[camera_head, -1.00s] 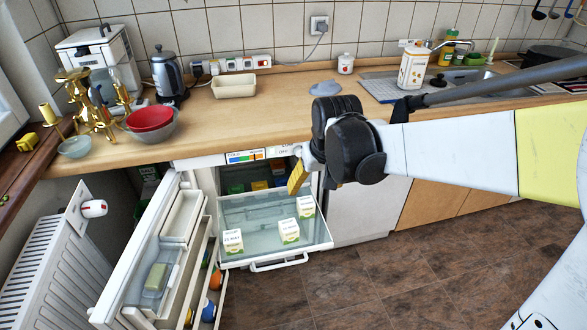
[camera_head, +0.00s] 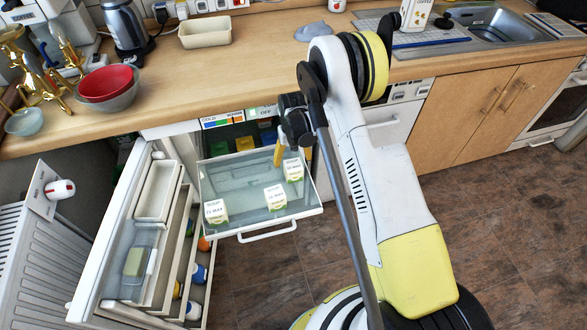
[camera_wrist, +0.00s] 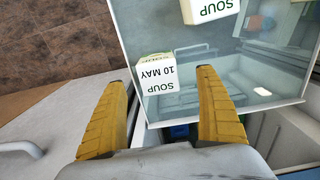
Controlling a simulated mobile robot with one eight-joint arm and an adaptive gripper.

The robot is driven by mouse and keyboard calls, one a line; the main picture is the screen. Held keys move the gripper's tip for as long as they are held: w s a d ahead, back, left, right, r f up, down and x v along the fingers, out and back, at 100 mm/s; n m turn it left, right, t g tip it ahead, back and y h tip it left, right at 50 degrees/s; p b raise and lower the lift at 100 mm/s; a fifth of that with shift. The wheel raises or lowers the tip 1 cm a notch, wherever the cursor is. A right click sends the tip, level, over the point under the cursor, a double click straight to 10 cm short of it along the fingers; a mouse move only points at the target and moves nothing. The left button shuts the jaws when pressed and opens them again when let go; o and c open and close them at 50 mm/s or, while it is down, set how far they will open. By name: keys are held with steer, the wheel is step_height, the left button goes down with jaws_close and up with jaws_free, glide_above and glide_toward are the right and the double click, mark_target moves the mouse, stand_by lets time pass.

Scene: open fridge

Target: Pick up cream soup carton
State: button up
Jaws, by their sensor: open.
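Three small white-and-green soup cartons stand in the pulled-out clear fridge drawer (camera_head: 235,178): a left one (camera_head: 216,211), a middle one (camera_head: 275,197) and a right one (camera_head: 293,170). Which is cream soup cannot be read. My gripper (camera_head: 294,156) is over the drawer's right side, by the right carton. In the wrist view, my yellow fingers (camera_wrist: 162,78) are spread apart and empty. A carton marked "SOUP 10 MAY" (camera_wrist: 157,74) shows between and beyond their tips. Another carton marked "SOUP" (camera_wrist: 212,9) is farther off at the top edge.
The open fridge door (camera_head: 120,235) with its shelves stands left of the drawer. The wooden counter (camera_head: 230,85) overhangs the fridge. A cabinet front (camera_head: 385,145) is close on the right. The brown floor (camera_head: 470,200) is clear to the right.

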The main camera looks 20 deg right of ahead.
mark_target(295, 165)
step_height(295, 165, down, 4)
steer(key=shift+f+b, duration=0.1)
steer(key=shift+b, duration=0.55)
steer(key=f+b, duration=0.2)
steer(key=f, duration=0.1)
steer(key=f+b, duration=0.1)
steer(key=f, duration=0.1)
steer(key=shift+w+d, duration=0.2)
steer(key=shift+w, duration=0.2)
steer(key=shift+r, duration=0.15)
steer(key=c, duration=1.5)
steer(key=shift+r, duration=0.15)
steer(key=shift+r+p, duration=0.35)
steer(key=r, duration=0.1)
steer(key=r+p, duration=0.2)
steer(key=r, duration=0.1)
steer(key=shift+s+d, duration=0.15)
steer(key=shift+d, duration=0.1)
steer(key=s+d+r+p, duration=0.4)
steer(key=s+d+r, duration=0.2)
steer(key=s+d, duration=0.1)
steer(key=shift+d, duration=0.85)
